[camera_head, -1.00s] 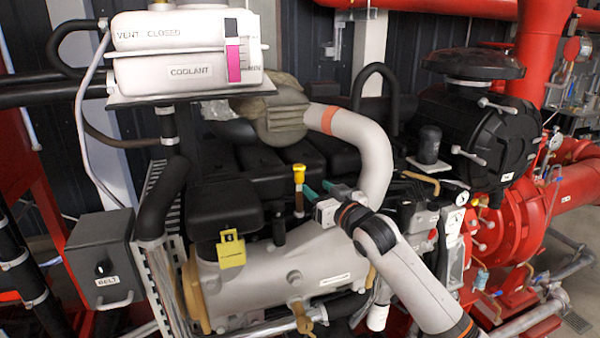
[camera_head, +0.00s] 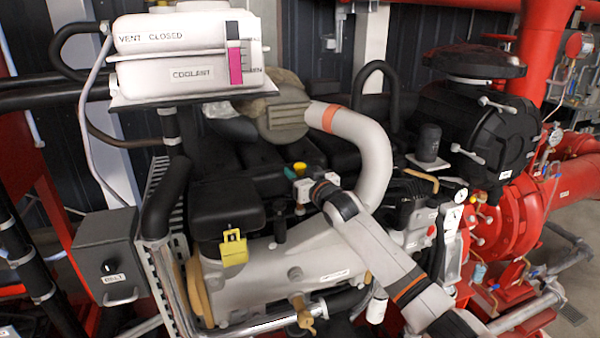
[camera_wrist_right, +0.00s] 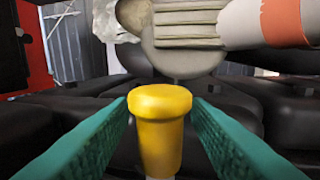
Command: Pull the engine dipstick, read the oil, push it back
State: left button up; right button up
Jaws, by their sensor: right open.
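The dipstick's yellow handle (camera_head: 299,167) stands upright at the engine (camera_head: 290,262), beside the black covers. In the right wrist view the yellow handle (camera_wrist_right: 160,125) is between the two green finger pads, with a gap on each side. My right gripper (camera_head: 293,172) is open around the handle; in the right wrist view its fingertips (camera_wrist_right: 160,108) flank it. The rod below the handle is mostly hidden by the gripper in the head view. My left gripper is not in view.
A white coolant tank (camera_head: 185,48) hangs at upper left. A yellow tag (camera_head: 233,249) is in front of a black cap. A grey pipe (camera_head: 365,145) curves close behind my right arm. A grey belt box (camera_head: 110,258) stands at left.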

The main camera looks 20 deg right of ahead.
jog(key=shift+c, duration=0.3)
grip_shut()
jog(key=shift+f+b, duration=1.4)
jog(key=shift+f, duration=0.95)
jog(key=shift+r, duration=0.1)
jog(key=shift+o, duration=0.3)
grip_release()
jog(key=shift+s, duration=0.1)
